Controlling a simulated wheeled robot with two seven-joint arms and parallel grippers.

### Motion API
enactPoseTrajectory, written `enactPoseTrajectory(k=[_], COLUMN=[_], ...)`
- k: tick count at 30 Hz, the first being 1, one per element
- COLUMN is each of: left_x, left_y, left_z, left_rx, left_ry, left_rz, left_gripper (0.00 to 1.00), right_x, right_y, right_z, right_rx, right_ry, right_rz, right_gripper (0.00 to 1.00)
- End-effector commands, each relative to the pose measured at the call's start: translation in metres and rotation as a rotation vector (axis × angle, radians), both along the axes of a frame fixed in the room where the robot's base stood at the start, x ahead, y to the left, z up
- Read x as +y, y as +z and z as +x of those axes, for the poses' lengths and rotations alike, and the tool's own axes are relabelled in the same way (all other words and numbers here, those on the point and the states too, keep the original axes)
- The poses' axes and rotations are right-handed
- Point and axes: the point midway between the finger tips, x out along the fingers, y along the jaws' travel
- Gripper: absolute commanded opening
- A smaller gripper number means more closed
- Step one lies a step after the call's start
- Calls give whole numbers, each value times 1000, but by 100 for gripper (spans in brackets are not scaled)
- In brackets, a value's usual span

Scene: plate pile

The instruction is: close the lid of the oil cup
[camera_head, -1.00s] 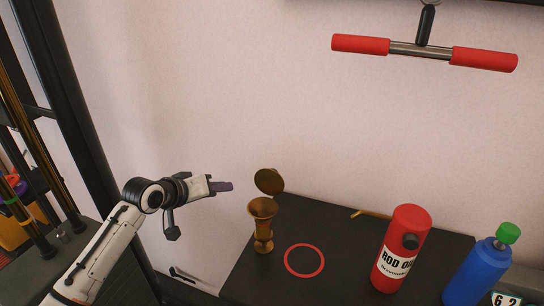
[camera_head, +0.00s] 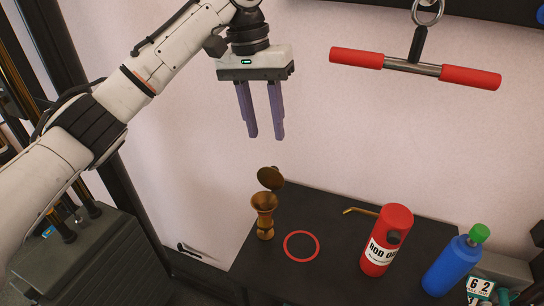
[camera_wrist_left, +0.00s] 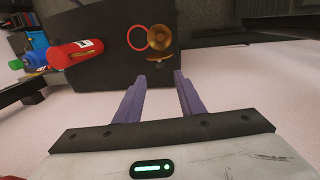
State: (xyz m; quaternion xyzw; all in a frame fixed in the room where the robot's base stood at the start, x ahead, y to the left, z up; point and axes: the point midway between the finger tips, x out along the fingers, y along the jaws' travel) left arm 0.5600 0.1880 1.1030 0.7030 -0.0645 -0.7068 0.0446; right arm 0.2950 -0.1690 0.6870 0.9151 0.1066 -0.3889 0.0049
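The oil cup (camera_head: 264,215) is a bronze, goblet-shaped cup standing upright at the left back of a dark table. Its round lid (camera_head: 270,178) stands open, tilted up at the back of the rim. My left gripper (camera_head: 262,138) points down above and a little left of the lid, apart from it. Its purple fingers are spread with nothing between them. In the left wrist view the cup (camera_wrist_left: 160,38) shows its open mouth beyond the fingers (camera_wrist_left: 160,80), and the lid (camera_wrist_left: 159,57) shows nearly edge-on. My right gripper is not in view.
A red ring (camera_head: 301,246) lies beside the cup on the dark table (camera_head: 325,275). A red bottle (camera_head: 386,240) and a blue bottle with green cap (camera_head: 455,262) stand at the right. A red-handled bar (camera_head: 416,68) hangs on the wall. A thin brass piece (camera_head: 360,211) lies near the back edge.

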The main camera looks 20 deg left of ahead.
Motion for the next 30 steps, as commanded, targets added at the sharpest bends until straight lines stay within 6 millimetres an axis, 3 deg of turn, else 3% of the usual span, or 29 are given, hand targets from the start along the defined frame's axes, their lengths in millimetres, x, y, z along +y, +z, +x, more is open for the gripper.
enactPoseTrajectory(k=[9,15,27,30], left_x=[-11,-13,-15,-15], left_y=[-61,-84,-92,-92], left_z=[-1,0,0,0], left_rx=[3,-1,-3,-3], left_ry=[-2,0,0,0], left_rz=[-5,-2,-2,-3], left_gripper=[36,36,36,19], right_x=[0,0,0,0], right_y=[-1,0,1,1], right_z=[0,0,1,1], right_rx=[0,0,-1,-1], right_ry=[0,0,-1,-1], right_rz=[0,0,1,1], right_gripper=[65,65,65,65])
